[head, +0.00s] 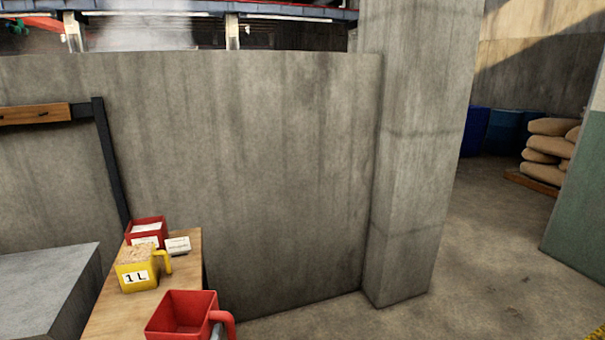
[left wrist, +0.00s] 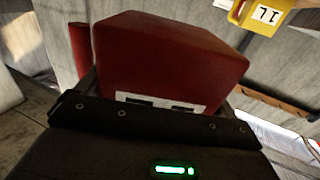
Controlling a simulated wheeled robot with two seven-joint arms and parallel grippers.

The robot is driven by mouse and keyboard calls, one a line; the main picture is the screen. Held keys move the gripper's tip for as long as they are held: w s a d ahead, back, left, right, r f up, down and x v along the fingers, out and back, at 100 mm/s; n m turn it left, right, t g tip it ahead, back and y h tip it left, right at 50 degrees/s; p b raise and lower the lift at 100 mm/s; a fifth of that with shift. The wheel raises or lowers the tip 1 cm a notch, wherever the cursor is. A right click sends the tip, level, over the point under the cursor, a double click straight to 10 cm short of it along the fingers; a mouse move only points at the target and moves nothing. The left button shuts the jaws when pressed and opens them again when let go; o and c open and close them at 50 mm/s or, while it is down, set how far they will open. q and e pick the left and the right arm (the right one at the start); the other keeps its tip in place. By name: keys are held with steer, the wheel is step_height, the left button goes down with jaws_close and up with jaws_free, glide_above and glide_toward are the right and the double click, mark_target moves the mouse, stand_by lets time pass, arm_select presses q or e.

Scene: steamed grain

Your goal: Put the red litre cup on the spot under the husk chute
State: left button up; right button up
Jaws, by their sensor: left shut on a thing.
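The red litre cup (head: 180,318) is at the bottom of the head view, with its open top up and red inside. Its handle (head: 229,322) is on the right. A small grey part of my left gripper (head: 216,331) shows beside the handle. In the left wrist view the red cup (left wrist: 165,55) fills the middle, its white label partly hidden behind the dark edge of my left gripper (left wrist: 150,118). The left gripper is shut on the cup. I cannot tell how high the cup is over the bench. No husk chute or spot is recognisable. My right gripper is not in view.
A wooden bench (head: 191,262) holds a yellow 1 L cup (head: 137,271) full of grain, a red container (head: 147,231) and a white card (head: 178,246). A grey block (head: 45,290) stands left. A concrete wall (head: 250,160) and pillar (head: 415,150) stand behind. Floor (head: 470,270) is open at right.

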mark_target(160, 326)
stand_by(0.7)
arm_select(q)
steer(key=a+b, duration=0.1)
steer(key=w+a+y+b, duration=0.1)
steer(key=a, duration=0.1)
steer(key=a+r+n+y+b, duration=0.1)
steer(key=a, duration=0.1)
steer(key=shift+w+a, duration=0.15)
steer(key=shift+w, duration=0.05)
steer(key=s+a+n+g+y+b, duration=0.1)
steer(key=a+n+y+b, duration=0.1)
steer(key=a, duration=0.9)
steer(key=shift+s+a+n+y, duration=0.25)
steer(key=shift+n+y, duration=0.15)
steer(key=shift+y, duration=0.5)
steer(key=shift+d, duration=0.1)
